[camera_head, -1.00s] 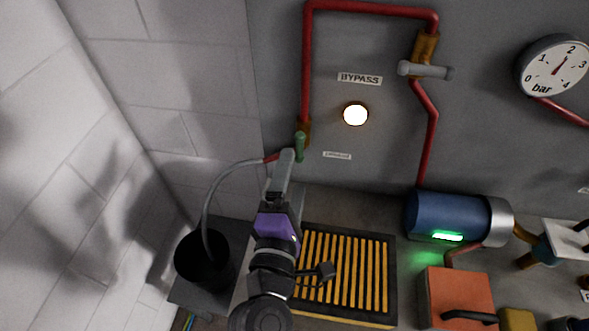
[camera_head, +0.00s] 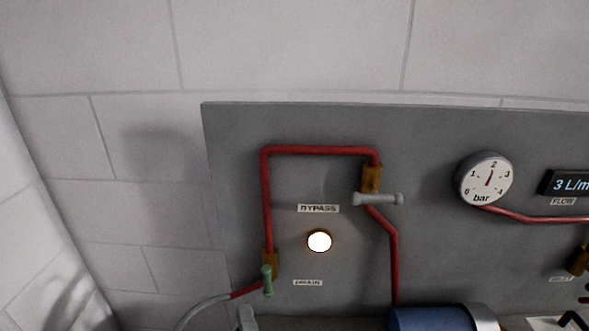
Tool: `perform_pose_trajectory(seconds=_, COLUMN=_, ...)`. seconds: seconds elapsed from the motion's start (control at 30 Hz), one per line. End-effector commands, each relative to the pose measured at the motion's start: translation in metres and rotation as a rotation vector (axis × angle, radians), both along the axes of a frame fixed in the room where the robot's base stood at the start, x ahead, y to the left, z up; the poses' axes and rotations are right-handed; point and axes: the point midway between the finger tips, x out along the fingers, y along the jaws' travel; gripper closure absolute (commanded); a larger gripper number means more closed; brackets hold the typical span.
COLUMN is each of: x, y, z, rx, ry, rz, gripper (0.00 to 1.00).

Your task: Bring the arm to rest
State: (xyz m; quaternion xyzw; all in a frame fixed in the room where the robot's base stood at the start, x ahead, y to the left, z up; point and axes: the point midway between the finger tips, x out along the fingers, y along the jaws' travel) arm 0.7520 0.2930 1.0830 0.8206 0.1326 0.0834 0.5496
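Only a small grey end piece, which looks like the tip of my gripper (camera_head: 245,318), shows at the bottom edge of the head view. It is below and left of the green drain valve handle (camera_head: 267,281), with a visible gap between them. The rest of my arm is out of frame. Whether the fingers are open or shut does not show. The green handle stands roughly upright on its brass valve body. The grey bypass handle (camera_head: 378,199) lies level across the red pipe.
A grey panel (camera_head: 235,200) carries red pipes, a lit round lamp (camera_head: 319,241), a pressure gauge (camera_head: 485,179) reading near 2 bar and a flow display (camera_head: 568,184) showing 3 L/m. A blue cylinder (camera_head: 430,319) is at the bottom. A pale hose (camera_head: 205,304) runs left from the drain.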

Motion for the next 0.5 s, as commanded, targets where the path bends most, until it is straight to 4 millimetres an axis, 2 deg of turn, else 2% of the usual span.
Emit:
perform_pose_trajectory(seconds=0.03, x=-0.010, y=-0.009, z=-0.009, rx=0.067, ry=0.034, rz=0.018, gripper=0.14)
perform_pose_trajectory(seconds=0.2, x=-0.046, y=-0.044, z=-0.029, rx=0.339, ry=0.144, rz=0.063, gripper=0.14)
perform_pose_trajectory(seconds=0.5, x=-0.121, y=-0.138, z=-0.041, rx=0.802, ry=0.275, rz=0.007, gripper=0.14)
